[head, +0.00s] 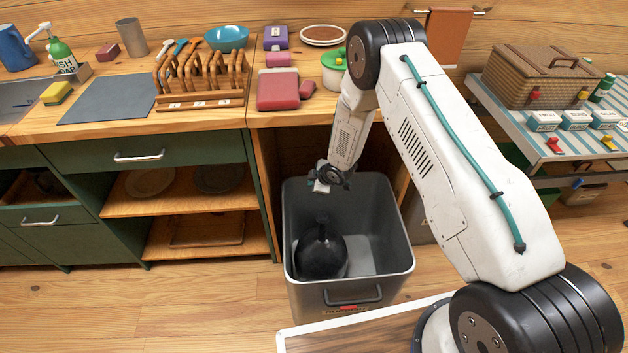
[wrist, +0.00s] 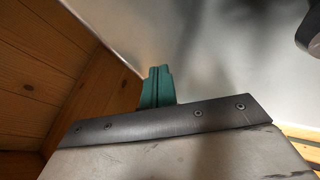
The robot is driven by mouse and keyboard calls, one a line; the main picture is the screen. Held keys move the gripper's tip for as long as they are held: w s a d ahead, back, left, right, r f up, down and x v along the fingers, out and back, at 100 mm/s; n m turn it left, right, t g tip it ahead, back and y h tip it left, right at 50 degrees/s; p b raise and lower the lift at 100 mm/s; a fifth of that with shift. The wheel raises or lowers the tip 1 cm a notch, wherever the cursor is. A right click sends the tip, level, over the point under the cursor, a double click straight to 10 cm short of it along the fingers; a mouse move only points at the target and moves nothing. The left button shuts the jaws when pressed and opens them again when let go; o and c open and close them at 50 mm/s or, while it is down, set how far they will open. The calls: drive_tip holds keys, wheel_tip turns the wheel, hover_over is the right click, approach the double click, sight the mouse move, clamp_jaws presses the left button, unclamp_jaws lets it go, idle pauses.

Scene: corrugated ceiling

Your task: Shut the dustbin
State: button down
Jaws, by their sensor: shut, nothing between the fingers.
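The dustbin (head: 391,286) is a grey, open-topped box in the head view. It stands pulled out from an opening under the wooden counter, with a dark handle (head: 353,297) on its front. A round black bag (head: 321,252) lies inside it. My gripper (head: 321,185) is over the far left part of the bin, near its back rim. In the wrist view my gripper's teal fingers (wrist: 157,72) are together, with nothing between them. A pale grey surface fills much of the background there; I cannot tell which part of the bin it is.
A green cabinet (head: 135,157) with open shelves is left of the bin. The counter (head: 130,115) above holds a toast rack (head: 203,82), red boxes and other kitchen items. A striped table with a wicker basket (head: 541,78) is at right. Bare floor (head: 180,300) lies front left.

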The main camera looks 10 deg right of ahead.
drive_tip(key=s+a+f+v, duration=0.1)
drive_tip(key=s+v, duration=0.1)
drive_tip(key=v, duration=0.9)
wheel_tip(320, 180, down, 7)
drive_tip(key=w+d+m+t, duration=0.25)
drive_tip(key=m+t, duration=0.35)
drive_tip(key=m, duration=1.2)
drive_tip(key=s+d+f+m+t+h, duration=0.1)
drive_tip(key=s+d+m+t+h, duration=0.25)
drive_tip(key=m, duration=0.45)
drive_tip(key=s+d+f+m+t+h, duration=0.2)
drive_tip(key=d+m, duration=0.2)
drive_tip(key=m, duration=0.5)
drive_tip(key=w+d, duration=0.1)
drive_tip(key=w, duration=0.8)
drive_tip(key=shift+w+d, duration=0.25)
drive_tip(key=shift+w, duration=0.15)
drive_tip(key=shift+d, duration=0.1)
